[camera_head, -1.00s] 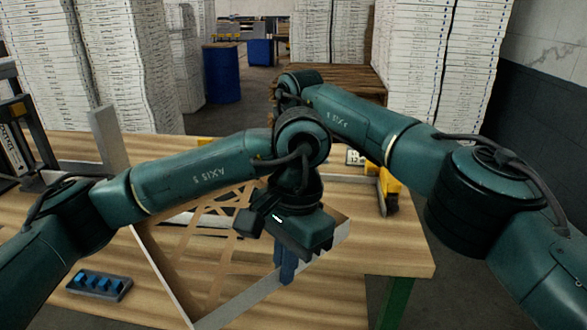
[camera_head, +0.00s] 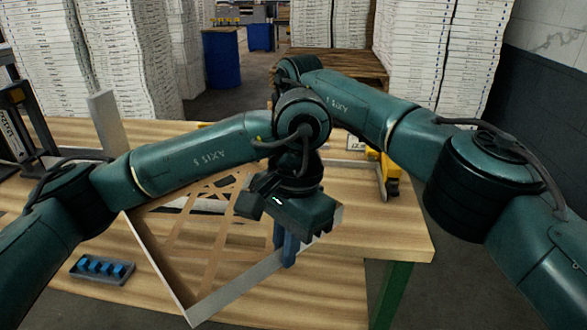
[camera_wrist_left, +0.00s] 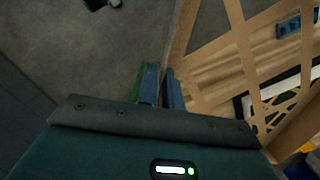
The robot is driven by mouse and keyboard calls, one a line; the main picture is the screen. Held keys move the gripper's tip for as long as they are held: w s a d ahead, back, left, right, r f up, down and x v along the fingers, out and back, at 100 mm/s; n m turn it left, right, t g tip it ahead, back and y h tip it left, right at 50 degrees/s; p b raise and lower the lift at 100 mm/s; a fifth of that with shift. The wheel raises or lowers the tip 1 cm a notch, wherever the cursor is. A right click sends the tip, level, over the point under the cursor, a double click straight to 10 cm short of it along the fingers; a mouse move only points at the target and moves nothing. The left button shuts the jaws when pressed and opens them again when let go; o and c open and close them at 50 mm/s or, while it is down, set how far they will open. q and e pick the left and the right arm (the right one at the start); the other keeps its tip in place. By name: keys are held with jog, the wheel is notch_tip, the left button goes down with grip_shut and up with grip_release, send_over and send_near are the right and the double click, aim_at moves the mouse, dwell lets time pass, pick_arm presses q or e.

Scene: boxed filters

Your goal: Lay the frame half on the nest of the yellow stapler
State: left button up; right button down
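The frame half (camera_head: 240,290) is a shallow pale-walled frame with brown lattice strips. It slants over the table in the head view, and its lattice (camera_wrist_left: 240,45) fills the right of the left wrist view. My left gripper (camera_head: 287,250) has its blue fingers closed on one wall of the frame half. The fingers (camera_wrist_left: 161,85) also show in the left wrist view, at the wall's edge. The yellow stapler (camera_head: 391,172) stands at the table's back right, partly behind my right arm. I cannot make out its nest clearly. My right gripper is hidden behind the arms.
A grey tray with blue pieces (camera_head: 102,269) lies at the table's left front. A pale upright post (camera_head: 107,125) and a dark machine (camera_head: 15,125) stand at the back left. Bare wooden table (camera_head: 375,240) lies right of the frame half. Stacked white boxes stand behind.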

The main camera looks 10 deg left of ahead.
pick_arm(q)
jog(key=o, duration=0.4)
jog(key=shift+o, duration=0.2)
jog(key=shift+s, duration=0.1)
